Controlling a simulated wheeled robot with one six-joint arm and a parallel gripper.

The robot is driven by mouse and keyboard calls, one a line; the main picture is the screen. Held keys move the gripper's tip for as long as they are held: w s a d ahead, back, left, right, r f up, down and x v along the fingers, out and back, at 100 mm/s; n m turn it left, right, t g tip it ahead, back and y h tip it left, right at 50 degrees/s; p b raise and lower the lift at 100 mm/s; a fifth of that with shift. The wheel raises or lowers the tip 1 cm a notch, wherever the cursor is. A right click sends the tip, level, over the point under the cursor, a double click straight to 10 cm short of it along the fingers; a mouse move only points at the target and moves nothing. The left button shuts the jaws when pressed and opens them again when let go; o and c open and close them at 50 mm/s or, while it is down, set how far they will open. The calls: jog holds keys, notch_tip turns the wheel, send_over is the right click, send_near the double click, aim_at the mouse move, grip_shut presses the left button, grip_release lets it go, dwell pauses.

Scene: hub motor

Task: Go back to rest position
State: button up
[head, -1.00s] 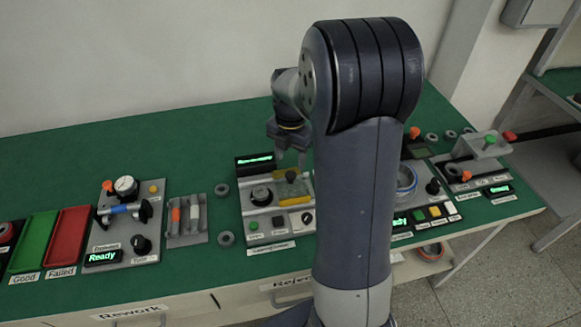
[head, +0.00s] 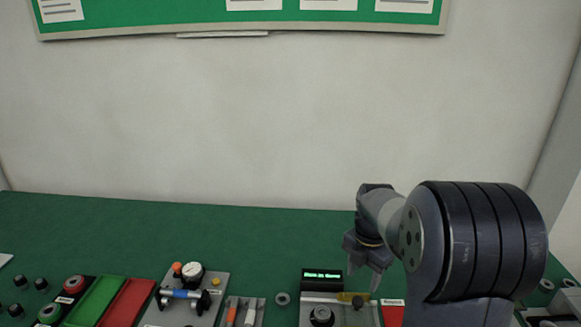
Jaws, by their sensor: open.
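My gripper (head: 370,277) is in the head view, right of the middle, at the end of my bent arm. Its fingers point down and are apart, with nothing seen between them. It hangs over or just behind a grey station with a black knob (head: 322,315) and a lit green display (head: 322,275). The display's text is too small to read surely. My own arm's large dark joint hides what lies behind it at the right.
The green table (head: 180,230) is bare along the back wall. At the front left are a green tray (head: 95,302), a red tray (head: 130,303) and a gauge station (head: 192,271). A loose ring (head: 282,298) lies beside the display. A green board (head: 180,18) hangs above.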

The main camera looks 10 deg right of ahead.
aim_at(358, 300)
notch_tip(358, 300, down, 9)
jog(key=shift+r+p, duration=0.2)
jog(key=shift+p, duration=0.1)
jog(key=shift+w+a+r, duration=0.1)
jog(key=shift+w+a, duration=0.05)
jog(key=shift+a, duration=0.4)
jog(key=shift+a, duration=0.1)
